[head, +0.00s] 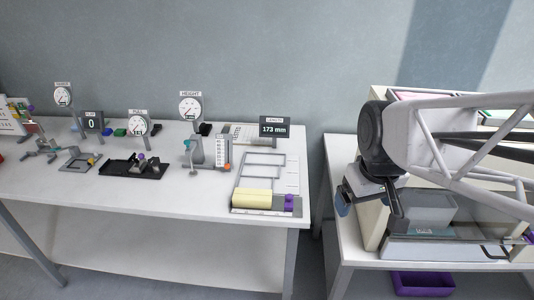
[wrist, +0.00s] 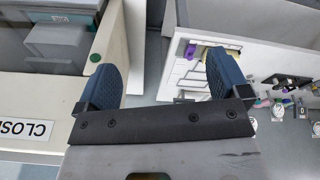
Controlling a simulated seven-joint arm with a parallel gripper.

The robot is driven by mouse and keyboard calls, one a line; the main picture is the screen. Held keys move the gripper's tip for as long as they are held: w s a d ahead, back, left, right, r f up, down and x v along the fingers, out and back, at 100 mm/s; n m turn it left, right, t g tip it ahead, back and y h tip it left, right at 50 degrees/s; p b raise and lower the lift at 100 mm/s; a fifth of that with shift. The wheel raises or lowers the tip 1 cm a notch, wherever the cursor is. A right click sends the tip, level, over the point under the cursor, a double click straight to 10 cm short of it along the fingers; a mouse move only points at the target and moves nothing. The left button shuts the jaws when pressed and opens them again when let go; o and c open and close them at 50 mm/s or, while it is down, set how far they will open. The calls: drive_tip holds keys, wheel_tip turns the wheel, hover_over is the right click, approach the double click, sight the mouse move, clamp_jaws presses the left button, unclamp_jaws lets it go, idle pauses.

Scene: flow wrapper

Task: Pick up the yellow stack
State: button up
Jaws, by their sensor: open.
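The yellow stack (head: 258,198) is a pale yellow block lying at the front end of a grey measuring board (head: 292,180) on the white table, near its front right corner. A small purple piece (head: 289,203) sits to its right. My gripper (head: 345,205) is to the right of the stack, apart from it, by the left edge of the second table. In the wrist view my gripper (wrist: 166,78) has its two blue fingers spread wide with nothing between them.
A length display (head: 275,127) stands behind the board. A height gauge (head: 190,108) and a black tray (head: 134,167) stand to the left. A gap separates the white table (head: 120,195) from the right table (head: 343,240), which bears a cream machine and grey bins. A purple bin (head: 423,284) is below.

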drive_tip(key=w+a+f+n, duration=0.2)
drive_tip(key=w+a+n, duration=0.3)
drive_tip(key=w, duration=0.4)
drive_tip(key=n+g, duration=0.2)
drive_tip(key=n, duration=0.7)
hover_over(252, 194)
wheel_tip(252, 194, down, 16)
drive_tip(key=shift+w+d, duration=0.1)
drive_tip(key=shift+f, duration=0.15)
drive_tip(key=shift+f, duration=1.2)
drive_tip(key=shift+f, duration=0.15)
drive_tip(key=shift+f, duration=2.45)
